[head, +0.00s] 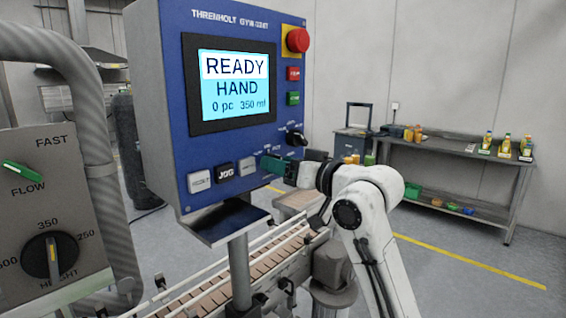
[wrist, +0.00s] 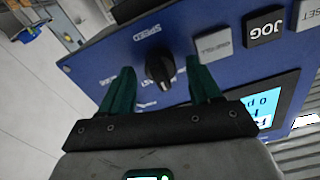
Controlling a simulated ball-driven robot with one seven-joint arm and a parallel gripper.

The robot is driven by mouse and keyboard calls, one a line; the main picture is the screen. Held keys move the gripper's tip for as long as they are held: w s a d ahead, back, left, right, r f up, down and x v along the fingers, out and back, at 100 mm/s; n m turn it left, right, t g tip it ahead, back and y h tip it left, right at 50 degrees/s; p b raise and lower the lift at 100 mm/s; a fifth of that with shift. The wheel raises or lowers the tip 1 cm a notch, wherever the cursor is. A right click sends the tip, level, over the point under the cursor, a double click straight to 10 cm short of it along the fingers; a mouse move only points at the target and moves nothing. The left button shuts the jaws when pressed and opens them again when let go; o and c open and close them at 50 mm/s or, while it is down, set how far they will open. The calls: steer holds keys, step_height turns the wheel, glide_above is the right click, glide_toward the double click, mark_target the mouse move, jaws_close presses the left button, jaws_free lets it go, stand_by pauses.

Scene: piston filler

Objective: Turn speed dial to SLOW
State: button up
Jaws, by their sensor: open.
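The speed dial (wrist: 160,70) is a black knob on the blue control panel (wrist: 230,60), with the word SPEED printed beside it, upside down in the wrist view. Its other labels are too blurred to read surely, so I cannot tell its setting. My gripper (wrist: 160,68) is open, its two green fingers on either side of the knob with visible gaps. It holds nothing. In the head view my gripper (head: 274,164) is at the lower right of the panel (head: 170,100), and the dial is hidden behind it.
The screen (head: 235,85) reads READY, HAND, 0 pc, 350 ml. Push buttons (head: 224,171) sit left of my gripper. A black selector (head: 296,138) and red emergency button (head: 298,40) are above it. A conveyor (head: 220,285) runs below. A bench (head: 450,165) stands at right.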

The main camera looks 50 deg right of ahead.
steer(key=c, duration=1)
steer(key=shift+c, duration=0.2)
steer(key=shift+f+n+b, duration=0.1)
steer(key=shift+n+b, duration=0.2)
steer(key=shift+b, duration=0.1)
steer(key=n+b, duration=0.6)
steer(key=n, duration=0.2)
steer(key=shift+n+b, duration=0.3)
